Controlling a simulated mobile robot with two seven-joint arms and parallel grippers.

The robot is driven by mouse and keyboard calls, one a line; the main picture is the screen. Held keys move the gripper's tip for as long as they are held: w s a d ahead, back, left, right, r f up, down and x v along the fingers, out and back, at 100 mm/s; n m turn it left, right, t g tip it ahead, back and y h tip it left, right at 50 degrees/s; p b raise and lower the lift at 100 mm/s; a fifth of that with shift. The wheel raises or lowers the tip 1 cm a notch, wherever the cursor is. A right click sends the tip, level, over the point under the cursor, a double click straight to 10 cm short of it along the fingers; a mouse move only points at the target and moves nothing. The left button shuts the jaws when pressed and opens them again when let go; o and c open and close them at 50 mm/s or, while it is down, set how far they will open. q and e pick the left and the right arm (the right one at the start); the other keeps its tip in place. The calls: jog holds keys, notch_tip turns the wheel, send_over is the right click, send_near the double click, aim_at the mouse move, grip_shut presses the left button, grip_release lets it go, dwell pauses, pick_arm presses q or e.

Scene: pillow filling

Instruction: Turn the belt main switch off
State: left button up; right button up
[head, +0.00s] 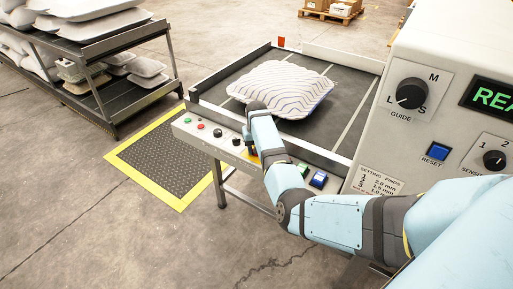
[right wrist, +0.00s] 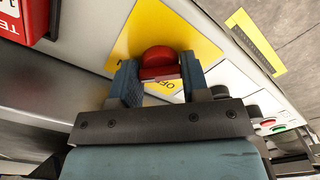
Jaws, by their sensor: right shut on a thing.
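The main switch is a red knob (right wrist: 159,62) on a yellow plate (right wrist: 183,38) in the right wrist view. Part of an "OFF" label shows below the knob. My right gripper (right wrist: 160,76) has one finger on each side of the knob and is shut on it. In the head view my right arm reaches across to the front control panel (head: 206,137) of the belt table. It hides the switch and most of the gripper there. My left gripper is in neither view.
A striped pillow (head: 284,89) lies on the dark belt (head: 345,75). Green and red buttons (head: 200,127) and black knobs sit left of my wrist, a blue button (head: 318,179) right of it. A grey cabinet (head: 450,50) stands right, a shelf rack (head: 115,110) left.

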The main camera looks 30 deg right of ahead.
jog(key=shift+r+n+p, duration=0.3)
jog(key=shift+n+p, duration=0.4)
jog(key=shift+p, duration=0.4)
jog(key=shift+n+p, duration=0.7)
jog(key=shift+p, duration=0.35)
jog(key=shift+n+p, duration=0.5)
jog(key=n+p, duration=0.2)
jog(key=shift+n, duration=0.4)
jog(key=n+p, duration=0.1)
jog(key=n, duration=0.1)
jog(key=shift+f+n+p, duration=0.15)
jog(key=shift+n+p, duration=0.2)
jog(key=shift+n, duration=0.05)
jog(key=n, duration=0.2)
jog(key=shift+n+p, duration=0.3)
jog(key=shift+p, duration=0.1)
jog(key=n, duration=0.4)
jog(key=shift+f+n+p, duration=0.1)
jog(key=shift+n+p, duration=0.2)
jog(key=shift+p, duration=0.05)
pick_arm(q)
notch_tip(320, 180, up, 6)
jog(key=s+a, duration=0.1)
pick_arm(e)
jog(key=shift+n, duration=0.5)
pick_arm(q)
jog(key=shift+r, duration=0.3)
pick_arm(e)
jog(key=shift+n, duration=0.3)
